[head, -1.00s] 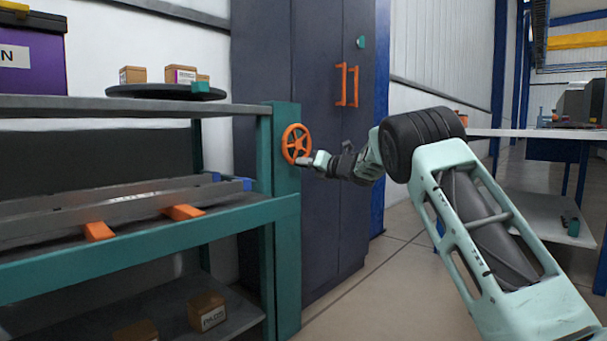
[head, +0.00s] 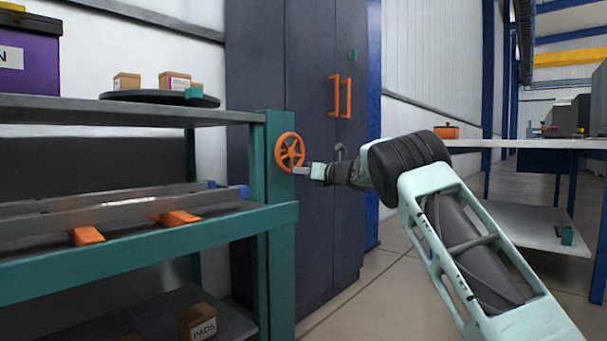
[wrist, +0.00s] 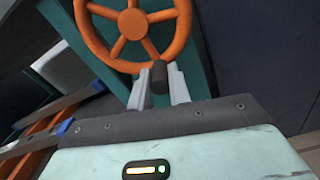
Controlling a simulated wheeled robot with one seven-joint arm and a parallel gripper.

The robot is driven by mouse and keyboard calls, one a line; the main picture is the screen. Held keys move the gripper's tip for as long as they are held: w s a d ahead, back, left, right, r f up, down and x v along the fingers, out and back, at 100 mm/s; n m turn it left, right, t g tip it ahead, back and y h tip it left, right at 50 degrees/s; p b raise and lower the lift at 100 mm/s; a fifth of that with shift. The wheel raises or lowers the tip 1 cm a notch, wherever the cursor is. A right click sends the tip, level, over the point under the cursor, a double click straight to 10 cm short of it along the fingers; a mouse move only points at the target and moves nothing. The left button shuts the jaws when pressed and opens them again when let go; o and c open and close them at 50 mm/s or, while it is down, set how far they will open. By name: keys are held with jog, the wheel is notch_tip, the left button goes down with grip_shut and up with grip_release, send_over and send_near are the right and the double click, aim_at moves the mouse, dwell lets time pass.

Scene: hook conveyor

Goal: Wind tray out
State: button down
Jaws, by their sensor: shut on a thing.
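An orange handwheel (head: 289,152) is mounted on the teal post at the right end of the shelf unit. My gripper (head: 303,170) is at the wheel's lower right. In the wrist view its pale fingers (wrist: 158,88) are shut on the dark handle knob (wrist: 159,74) at the wheel's rim. The wheel (wrist: 135,25) is partly cut off at the top there. A long grey metal tray (head: 110,211) lies on the middle shelf, with orange blocks (head: 177,217) at its front edge. I cannot tell how it links to the wheel.
A black round turntable (head: 150,97) with small boxes is on the top shelf, beside a purple bin (head: 28,65). A boxed item (head: 197,321) is on the bottom shelf. A dark cabinet (head: 305,230) stands behind the post. A white table (head: 520,142) is at right.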

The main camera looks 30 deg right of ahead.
jog(key=shift+r, duration=0.1)
jog(key=c, duration=1.3)
grip_release()
jog(key=p+v, duration=0.5)
jog(key=v, duration=1.2)
jog(key=shift+s, duration=0.25)
jog(key=shift+d, duration=0.1)
